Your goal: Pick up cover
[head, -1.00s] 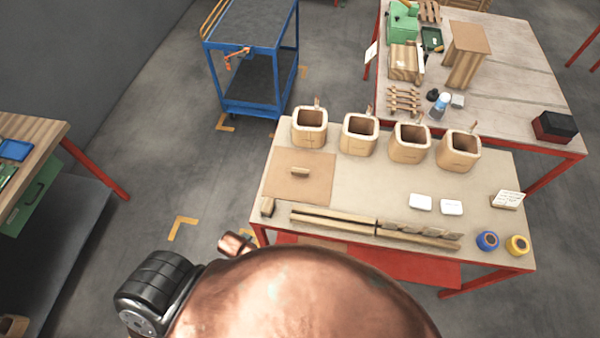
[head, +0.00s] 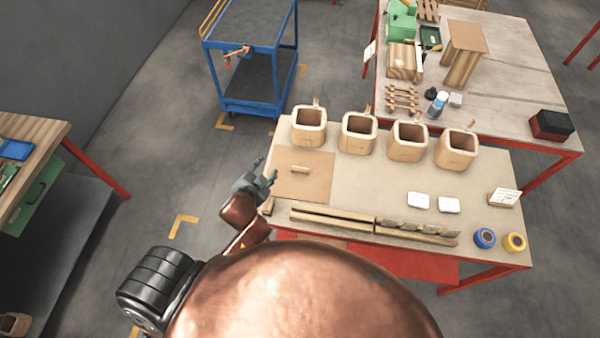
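The cover (head: 314,186), a flat square brown board with a small wooden handle (head: 300,169) on top, lies on the left end of the workbench (head: 385,183). My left gripper (head: 268,172) is just left of the cover, at the bench's left edge. Its dark fingers point right, toward the handle, and look spread apart with nothing between them. It appears clear of the handle. My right gripper is not in view.
Several wooden coil boxes (head: 359,133) stand in a row behind and right of the cover. Wooden bars (head: 333,219) lie along the front edge. White blocks (head: 418,201) and blue and yellow spools (head: 485,238) are at the right. A blue cart (head: 246,50) stands behind.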

